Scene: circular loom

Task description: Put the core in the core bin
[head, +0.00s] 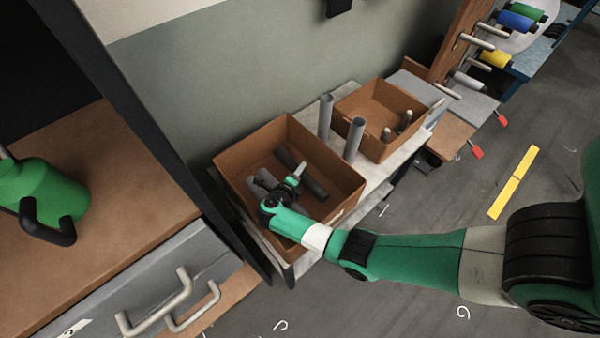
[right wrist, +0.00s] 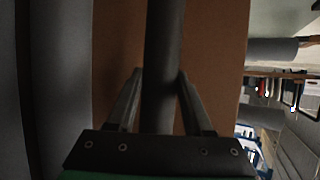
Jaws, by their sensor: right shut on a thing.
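My right gripper (head: 294,180) is inside the larger brown bin (head: 347,185), low between its walls. It is shut on a dark grey tube, the core (head: 314,186), which lies slanted within the bin's outline. In the right wrist view the core (right wrist: 163,50) runs between the two fingers of my right gripper (right wrist: 161,80), with the brown bin wall behind it. Other grey tubes (head: 262,180) lie in the bin beside the gripper. Whether the held core touches the bin floor cannot be told. My left gripper does not show.
Two grey tubes (head: 355,138) stand upright on the pale bench (head: 380,172) beside the bin. A smaller brown bin (head: 372,97) holds several short pale pieces. A wooden rack (head: 463,38) carries coloured spools. A drawer cabinet (head: 150,285) is at lower left.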

